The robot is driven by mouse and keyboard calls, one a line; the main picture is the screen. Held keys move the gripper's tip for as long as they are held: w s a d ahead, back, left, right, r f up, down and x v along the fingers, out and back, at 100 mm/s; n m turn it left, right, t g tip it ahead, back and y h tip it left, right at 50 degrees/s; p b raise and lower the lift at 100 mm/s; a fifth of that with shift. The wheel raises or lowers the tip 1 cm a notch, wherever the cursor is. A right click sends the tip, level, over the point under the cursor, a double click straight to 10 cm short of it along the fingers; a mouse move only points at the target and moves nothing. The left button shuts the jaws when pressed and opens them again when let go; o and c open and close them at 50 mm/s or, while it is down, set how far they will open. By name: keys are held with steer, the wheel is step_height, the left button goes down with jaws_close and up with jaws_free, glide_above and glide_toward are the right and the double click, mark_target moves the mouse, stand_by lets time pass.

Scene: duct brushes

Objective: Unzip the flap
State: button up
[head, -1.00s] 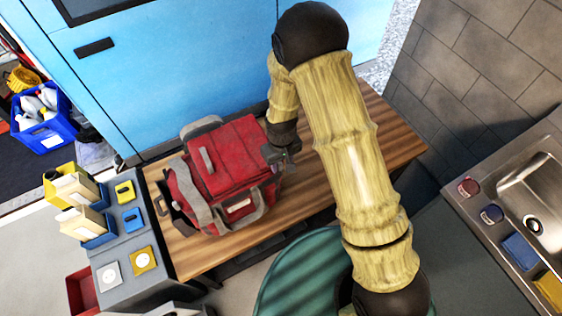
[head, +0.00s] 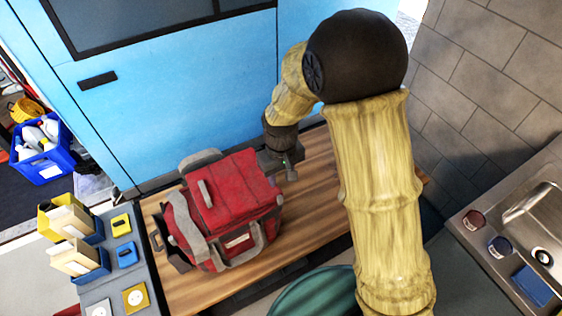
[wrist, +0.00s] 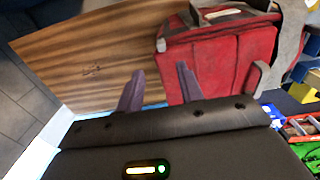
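A red bag (head: 233,187) with grey straps stands upright on a wooden table. Its red top flap (head: 238,180) lies flat and looks closed, with a grey handle strip on it. My gripper (head: 289,170) is just right of the bag's right side, near flap height. In the wrist view the bag (wrist: 222,62) fills the upper right, and a small grey tab (wrist: 161,45) shows at its left top corner. My gripper's two dark fingers (wrist: 160,84) are apart with nothing between them, and appear clear of the tab. The zip's line is too small to follow.
The wooden table (head: 320,190) is bare right of the bag. A blue door (head: 180,95) stands behind it, and a grey block wall and steel sink (head: 520,235) are at the right. A grey counter with bins (head: 70,225) stands at left.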

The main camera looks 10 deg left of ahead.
step_height(320, 180, up, 6)
stand_by(0.6)
steer(key=s+d+r+m+t, duration=0.1)
steer(key=s+d+m, duration=0.2)
steer(key=d, duration=0.8)
steer(key=s+d+r+m+t, duration=0.1)
steer(key=s+d+m, duration=0.3)
steer(key=d, duration=0.7)
steer(key=shift+s+t, duration=0.3)
steer(key=shift+s, duration=0.1)
steer(key=shift+r, duration=0.15)
